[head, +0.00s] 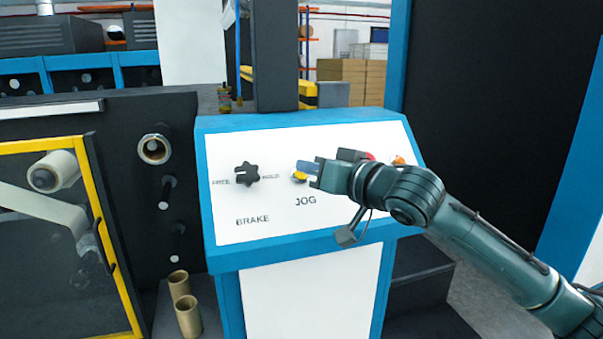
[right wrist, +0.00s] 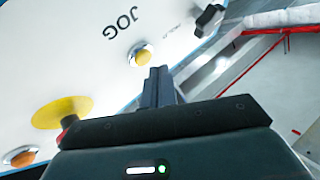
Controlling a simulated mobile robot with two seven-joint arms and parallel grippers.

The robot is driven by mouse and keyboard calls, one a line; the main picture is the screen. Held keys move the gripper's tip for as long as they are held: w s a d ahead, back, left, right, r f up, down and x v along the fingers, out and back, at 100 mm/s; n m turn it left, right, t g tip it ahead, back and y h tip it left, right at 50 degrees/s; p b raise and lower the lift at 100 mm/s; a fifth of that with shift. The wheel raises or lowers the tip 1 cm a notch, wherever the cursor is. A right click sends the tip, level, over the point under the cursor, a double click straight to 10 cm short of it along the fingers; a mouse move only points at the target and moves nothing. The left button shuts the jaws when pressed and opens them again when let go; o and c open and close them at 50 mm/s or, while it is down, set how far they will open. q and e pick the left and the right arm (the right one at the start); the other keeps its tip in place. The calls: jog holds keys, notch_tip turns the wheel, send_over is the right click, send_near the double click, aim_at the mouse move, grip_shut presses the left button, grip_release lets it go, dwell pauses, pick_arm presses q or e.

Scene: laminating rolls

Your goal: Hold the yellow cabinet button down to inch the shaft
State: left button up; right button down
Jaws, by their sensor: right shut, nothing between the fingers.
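The yellow button (head: 299,177) sits in a pale ring on the sloping white face of the cabinet, above the word JOG. It also shows whole in the right wrist view (right wrist: 143,56). My right gripper (head: 305,167) reaches in from the right, its fingers closed together and empty. In the head view the fingertips overlap the button's upper edge. In the right wrist view the fingertips (right wrist: 158,70) appear just beside the button, with a small gap in the picture; I cannot tell contact, and the button does not look clearly pressed. My left gripper is out of view.
A black BRAKE knob (head: 246,173) stands left of the button, between FREE and HOLD. A red mushroom button on a yellow disc (right wrist: 62,112) and an orange button (head: 398,160) lie to the right, partly behind my wrist. Cardboard cores (head: 187,315) stand by the cabinet.

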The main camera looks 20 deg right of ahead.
dwell(0.5)
jog(key=shift+w+f, duration=0.3)
jog(key=shift+w+f, duration=0.25)
jog(key=shift+f, duration=0.05)
dwell(1.6)
jog(key=shift+p, duration=0.3)
dwell(2.8)
jog(key=shift+s+r+p, duration=0.55)
jog(key=shift+r, duration=0.05)
jog(key=s+r+p, duration=0.3)
jog(key=shift+s+r, duration=0.25)
jog(key=shift+s, duration=0.05)
